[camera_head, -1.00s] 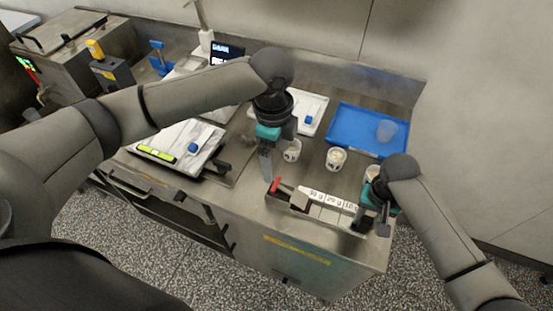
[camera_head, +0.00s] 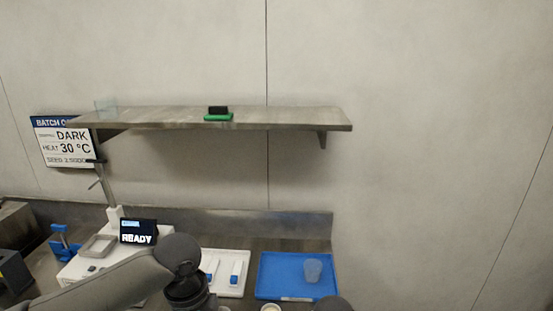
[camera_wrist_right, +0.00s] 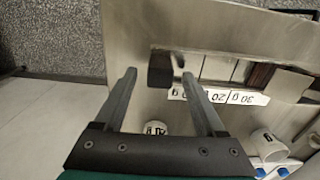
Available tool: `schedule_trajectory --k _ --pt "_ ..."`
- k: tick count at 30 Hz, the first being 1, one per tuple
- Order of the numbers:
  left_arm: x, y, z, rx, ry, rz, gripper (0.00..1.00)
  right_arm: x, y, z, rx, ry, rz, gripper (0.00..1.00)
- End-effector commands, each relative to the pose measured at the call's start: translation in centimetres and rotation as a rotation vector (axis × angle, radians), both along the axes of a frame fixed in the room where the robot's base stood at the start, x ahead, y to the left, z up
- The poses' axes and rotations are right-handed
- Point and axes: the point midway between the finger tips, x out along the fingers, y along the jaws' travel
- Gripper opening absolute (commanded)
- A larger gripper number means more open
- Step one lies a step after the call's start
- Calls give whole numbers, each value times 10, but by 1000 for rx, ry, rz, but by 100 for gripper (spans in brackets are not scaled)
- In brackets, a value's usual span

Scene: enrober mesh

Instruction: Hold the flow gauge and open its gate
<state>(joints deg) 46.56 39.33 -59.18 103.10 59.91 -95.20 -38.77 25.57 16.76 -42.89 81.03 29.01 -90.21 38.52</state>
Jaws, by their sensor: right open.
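The strip labelled in grams, which looks like the flow gauge (camera_wrist_right: 222,97), shows upside down in the right wrist view, with pale sections beside its labels. A dark block (camera_wrist_right: 160,70) is at its left end there. My right gripper (camera_wrist_right: 160,74) is open, its fingertips appearing on either side of this block; I cannot tell whether they touch it. In the head view the gauge is out of frame. My left arm's wrist shows at the bottom, but its gripper is below the frame. I cannot make out the gate.
White cups (camera_wrist_right: 268,145) stand near the strip. In the head view, a blue tray (camera_head: 264,290) holds a clear cup (camera_head: 313,270). A screen (camera_head: 138,232) reads READY. A wall shelf (camera_head: 290,117) carries a green-and-black item (camera_head: 218,115). A batch sign (camera_head: 62,145) hangs left.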

Motion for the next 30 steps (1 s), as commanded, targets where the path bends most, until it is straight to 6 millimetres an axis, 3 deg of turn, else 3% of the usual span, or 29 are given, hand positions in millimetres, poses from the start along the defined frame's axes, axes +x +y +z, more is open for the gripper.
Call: schedule_trajectory --k 15,21,30 --pt "0 0 0 0 0 0 98 1 0 95 1 -5 -1 72" --pt "0 0 0 0 0 0 98 0 0 108 0 -2 -1 72" --pt "0 0 0 0 0 0 98 0 0 109 0 -1 -1 72"
